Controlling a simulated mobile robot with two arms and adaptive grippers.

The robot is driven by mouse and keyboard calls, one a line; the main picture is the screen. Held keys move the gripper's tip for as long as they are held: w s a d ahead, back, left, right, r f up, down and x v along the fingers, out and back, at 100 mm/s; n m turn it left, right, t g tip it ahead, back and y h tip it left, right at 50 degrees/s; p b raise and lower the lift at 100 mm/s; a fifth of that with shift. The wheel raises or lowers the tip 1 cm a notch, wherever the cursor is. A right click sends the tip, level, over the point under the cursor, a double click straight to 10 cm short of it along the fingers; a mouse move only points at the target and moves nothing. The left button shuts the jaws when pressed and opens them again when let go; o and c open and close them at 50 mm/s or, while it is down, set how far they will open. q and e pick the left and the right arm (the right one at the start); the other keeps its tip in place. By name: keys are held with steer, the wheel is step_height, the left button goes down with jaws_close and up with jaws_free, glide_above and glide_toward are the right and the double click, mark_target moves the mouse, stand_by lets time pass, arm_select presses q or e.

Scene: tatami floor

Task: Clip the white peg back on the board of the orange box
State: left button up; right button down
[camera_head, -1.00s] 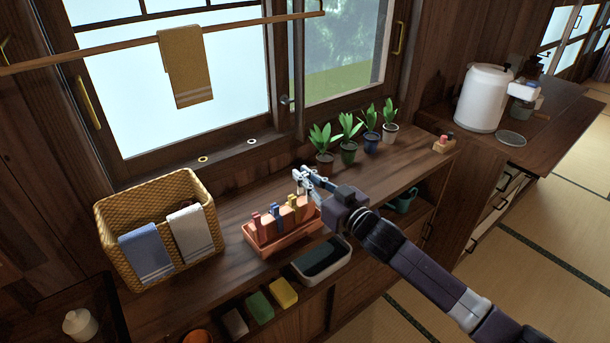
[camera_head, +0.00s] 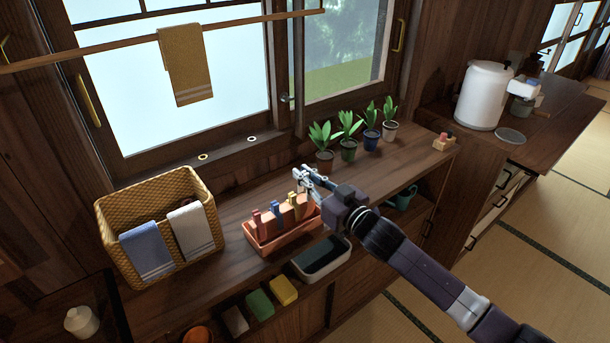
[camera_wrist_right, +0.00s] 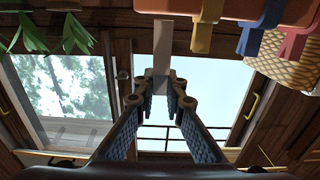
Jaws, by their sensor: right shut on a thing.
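The orange box (camera_head: 283,238) stands on the wooden counter, with red (camera_head: 257,224), blue (camera_head: 276,214) and yellow (camera_head: 293,205) pegs clipped on its board. My right gripper (camera_head: 306,178) is just above and beside the yellow end of the board. In the right wrist view the fingertips (camera_wrist_right: 161,86) are shut on a pale white peg (camera_wrist_right: 166,45), which points away from the fingers. There the peg is apart from the yellow peg (camera_wrist_right: 205,28), with a gap between them. In the head view the held peg is mostly hidden by the fingers. My left gripper is not in view.
Several potted plants (camera_head: 348,150) stand behind the gripper. A wicker basket (camera_head: 118,222) with cloths is at the left. Bare counter shows between basket and box.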

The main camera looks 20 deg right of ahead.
mark_target(305, 198)
steer(key=shift+f+b, duration=1.1)
steer(key=shift+f, duration=0.95)
stand_by(1.1)
steer(key=shift+f, duration=0.35)
stand_by(0.3)
steer(key=c, duration=1.9)
jaws_free()
steer(key=shift+c, duration=0.2)
steer(key=shift+o, duration=0.7)
steer(key=o, duration=0.4)
steer(key=shift+c, duration=0.2)
